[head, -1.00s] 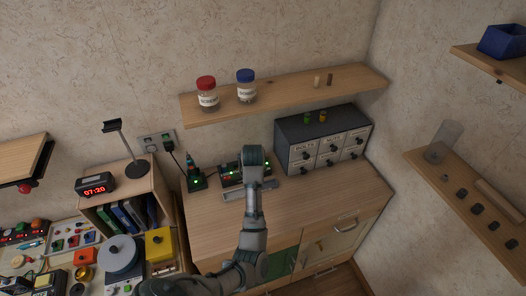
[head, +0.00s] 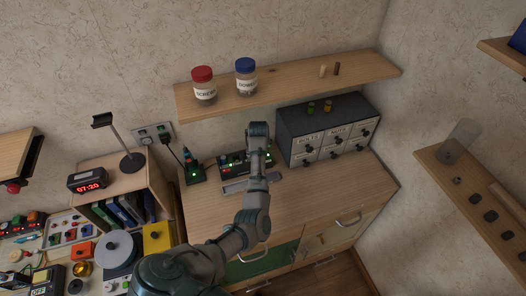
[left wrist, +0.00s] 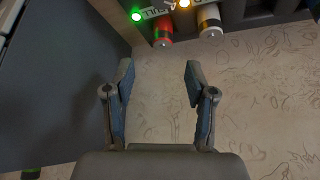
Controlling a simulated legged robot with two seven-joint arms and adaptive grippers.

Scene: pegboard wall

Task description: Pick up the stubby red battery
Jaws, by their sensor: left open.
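My left gripper (left wrist: 160,80) is open and empty in the left wrist view, its two fingers apart. A short red battery (left wrist: 163,28) sits in a dark charger (left wrist: 100,25) beyond the fingertips, at the top of that view. A green light and a label are beside it. The red battery is apart from the fingers. In the head view my left arm reaches over the cabinet top to the charger (head: 232,160); the wrist hides part of it and the fingers cannot be made out. My right gripper is not in view.
A pale battery (left wrist: 209,18) with an orange light sits beside the red one. A smaller charging unit (head: 193,172) stands left of the charger, a grey drawer box (head: 297,142) right. A shelf (head: 290,88) with two jars hangs above. The front right of the cabinet top is clear.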

